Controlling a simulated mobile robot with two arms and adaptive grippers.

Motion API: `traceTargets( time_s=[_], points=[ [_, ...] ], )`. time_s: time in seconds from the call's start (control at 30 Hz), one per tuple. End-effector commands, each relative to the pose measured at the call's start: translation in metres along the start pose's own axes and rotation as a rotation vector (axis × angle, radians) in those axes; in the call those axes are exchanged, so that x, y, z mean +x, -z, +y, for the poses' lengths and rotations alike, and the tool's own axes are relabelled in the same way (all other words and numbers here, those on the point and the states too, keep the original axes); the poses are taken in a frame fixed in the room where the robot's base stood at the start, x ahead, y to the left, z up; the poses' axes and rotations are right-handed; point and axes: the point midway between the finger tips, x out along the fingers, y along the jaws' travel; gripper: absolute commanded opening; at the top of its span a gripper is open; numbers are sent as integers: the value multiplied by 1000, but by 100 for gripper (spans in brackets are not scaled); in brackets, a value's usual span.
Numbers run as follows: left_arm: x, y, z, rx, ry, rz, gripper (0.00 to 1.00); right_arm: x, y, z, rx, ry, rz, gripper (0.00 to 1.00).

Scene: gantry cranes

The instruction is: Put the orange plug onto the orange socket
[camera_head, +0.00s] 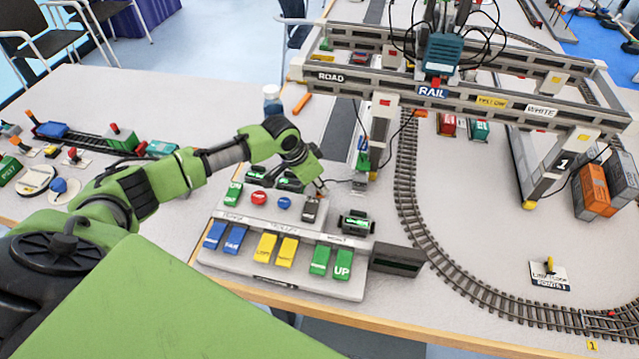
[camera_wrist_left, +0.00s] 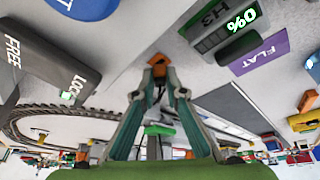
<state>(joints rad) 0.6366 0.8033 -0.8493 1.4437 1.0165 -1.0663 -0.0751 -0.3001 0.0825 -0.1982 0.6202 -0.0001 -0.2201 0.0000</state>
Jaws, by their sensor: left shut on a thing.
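My left gripper (camera_head: 320,182) is over the back right of the button console in the head view. In the left wrist view its two fingers (camera_wrist_left: 159,68) come together on a small orange piece with a dark middle, which looks like the orange plug (camera_wrist_left: 158,59). I cannot pick out the orange socket with certainty in either view. My right gripper is not in view.
The button console (camera_head: 211,262) has several coloured buttons, with a black FREE/LOCK switch (camera_wrist_left: 40,65) close to the gripper. A small display (camera_wrist_left: 222,32) is near too. A gantry crane (camera_head: 462,95) spans the curved track (camera_head: 408,190) at right. An orange stick (camera_head: 302,103) lies behind.

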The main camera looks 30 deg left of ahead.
Motion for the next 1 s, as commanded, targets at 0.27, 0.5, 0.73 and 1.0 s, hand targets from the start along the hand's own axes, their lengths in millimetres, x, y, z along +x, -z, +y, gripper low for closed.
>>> traceTargets(
  time_s=[0.27,0.5,0.73,1.0],
  points=[
    [0,0,0,0,0,0,0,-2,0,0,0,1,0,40],
    [0,0,0,0,0,0,0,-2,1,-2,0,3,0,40],
    [1,-1,0,-1,0,-1,0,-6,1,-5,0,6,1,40],
    [3,-2,0,0,0,0,0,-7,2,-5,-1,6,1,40]
  ],
)
